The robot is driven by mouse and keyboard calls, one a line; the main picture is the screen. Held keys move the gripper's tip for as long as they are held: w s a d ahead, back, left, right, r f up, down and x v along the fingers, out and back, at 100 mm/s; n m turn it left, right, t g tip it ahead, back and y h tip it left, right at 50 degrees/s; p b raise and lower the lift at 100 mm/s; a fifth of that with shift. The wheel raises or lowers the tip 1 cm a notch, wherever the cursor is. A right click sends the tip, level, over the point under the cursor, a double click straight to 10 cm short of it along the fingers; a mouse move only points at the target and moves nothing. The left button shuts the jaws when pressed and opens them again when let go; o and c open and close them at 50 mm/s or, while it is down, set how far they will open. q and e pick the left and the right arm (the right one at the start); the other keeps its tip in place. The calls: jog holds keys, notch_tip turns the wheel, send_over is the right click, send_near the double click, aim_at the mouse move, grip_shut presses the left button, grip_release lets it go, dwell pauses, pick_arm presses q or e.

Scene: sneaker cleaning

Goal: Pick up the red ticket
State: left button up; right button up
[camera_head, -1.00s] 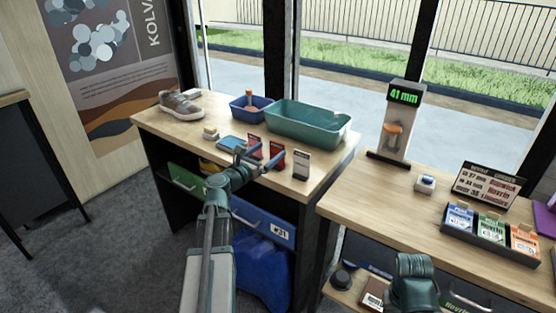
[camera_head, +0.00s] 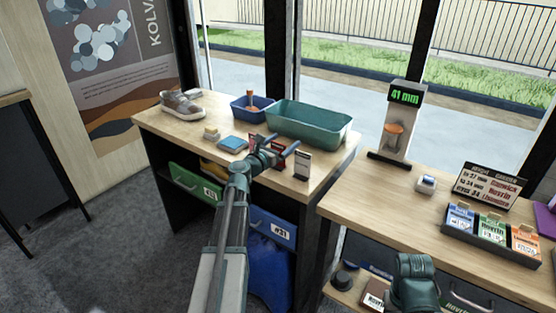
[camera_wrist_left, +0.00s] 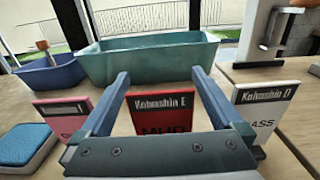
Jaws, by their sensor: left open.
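The red ticket (camera_wrist_left: 160,118) stands upright on the table, with a dark header strip and large letters that look like "MUD", partly covered by the gripper body in the left wrist view. My left gripper (camera_wrist_left: 159,76) is open, with one finger to each side of this ticket and nothing held. In the head view the left gripper (camera_head: 283,141) hides most of the ticket. A pinkish ticket (camera_wrist_left: 62,116) stands to the left and a white ticket (camera_wrist_left: 272,112) to the right; the white ticket (camera_head: 302,165) also shows in the head view. My right gripper's fingers do not show.
Behind the tickets are a teal tub (camera_head: 310,122) and a blue bin (camera_head: 246,110). A blue pad (camera_head: 233,143), a small block (camera_head: 211,133) and sneakers (camera_head: 181,104) are to the left. A second table (camera_head: 380,200) with a display stand (camera_head: 398,125) is at right.

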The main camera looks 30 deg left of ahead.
pick_arm(q)
grip_shut()
dwell(0.4)
jog(key=shift+r, duration=0.1)
